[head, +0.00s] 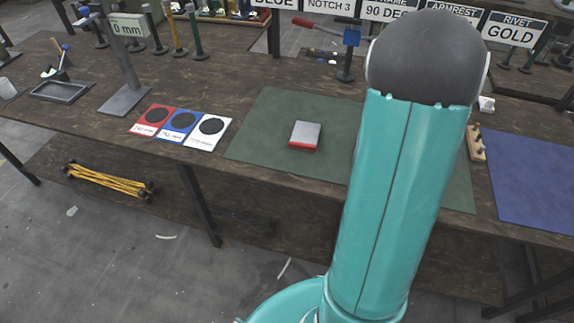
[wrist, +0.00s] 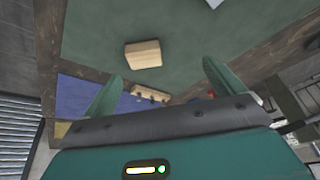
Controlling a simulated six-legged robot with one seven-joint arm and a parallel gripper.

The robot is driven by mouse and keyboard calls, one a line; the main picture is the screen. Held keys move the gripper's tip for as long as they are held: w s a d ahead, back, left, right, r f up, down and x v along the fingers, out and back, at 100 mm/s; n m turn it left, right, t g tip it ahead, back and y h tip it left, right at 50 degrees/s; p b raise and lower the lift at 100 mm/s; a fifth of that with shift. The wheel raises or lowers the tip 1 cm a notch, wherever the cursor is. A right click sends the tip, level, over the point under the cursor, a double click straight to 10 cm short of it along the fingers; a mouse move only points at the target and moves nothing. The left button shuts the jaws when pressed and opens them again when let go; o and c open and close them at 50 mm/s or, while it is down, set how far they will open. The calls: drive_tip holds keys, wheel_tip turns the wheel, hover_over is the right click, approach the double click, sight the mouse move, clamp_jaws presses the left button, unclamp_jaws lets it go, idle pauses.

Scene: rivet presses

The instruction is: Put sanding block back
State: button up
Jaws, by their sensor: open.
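The sanding block (head: 305,135), grey on top with a red lower edge, lies flat on the green mat (head: 262,138) in the head view. In the wrist view a pale grey corner (wrist: 214,4) at the top edge may be the same block, but too little shows to tell. My gripper (wrist: 162,72) is open, its two green fingers spread and nothing between them. A light wooden block (wrist: 143,54) lies on the green mat beyond the fingertips. In the head view my arm covers part of the mat, and my gripper is hidden.
Red, blue and white cards (head: 182,126) with dark discs lie left of the mat. A metal stand (head: 124,98) and a tray (head: 61,91) are further left. A pegged wooden rack (head: 476,143) and a blue mat (head: 535,180) lie to the right. Signs on posts line the back.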

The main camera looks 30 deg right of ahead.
drive_tip(key=w+a+r+n+t+y, duration=0.1)
drive_tip(key=w+a+r+n, duration=0.15)
drive_tip(key=a, duration=0.55)
drive_tip(key=w+a+r+n+t, duration=0.15)
drive_tip(key=a+r, duration=0.25)
drive_tip(key=a, duration=0.5)
drive_tip(key=w+a+r+n+t+y, duration=0.1)
drive_tip(key=w+a+r+n, duration=0.25)
drive_tip(key=a, duration=0.45)
drive_tip(key=s+a+r+n, duration=0.1)
drive_tip(key=s+a+n, duration=0.2)
drive_tip(key=a, duration=0.5)
drive_tip(key=s+a+r+n+t+y, duration=0.1)
drive_tip(key=s+a+n, duration=0.2)
drive_tip(key=a, duration=0.4)
drive_tip(key=s+a+r+n+y, duration=0.1)
drive_tip(key=s+a+n, duration=0.2)
drive_tip(key=s+a, duration=0.2)
drive_tip(key=a, duration=0.3)
drive_tip(key=shift+s+a+r, duration=0.15)
drive_tip(key=shift+a+r, duration=0.1)
drive_tip(key=shift+a, duration=0.1)
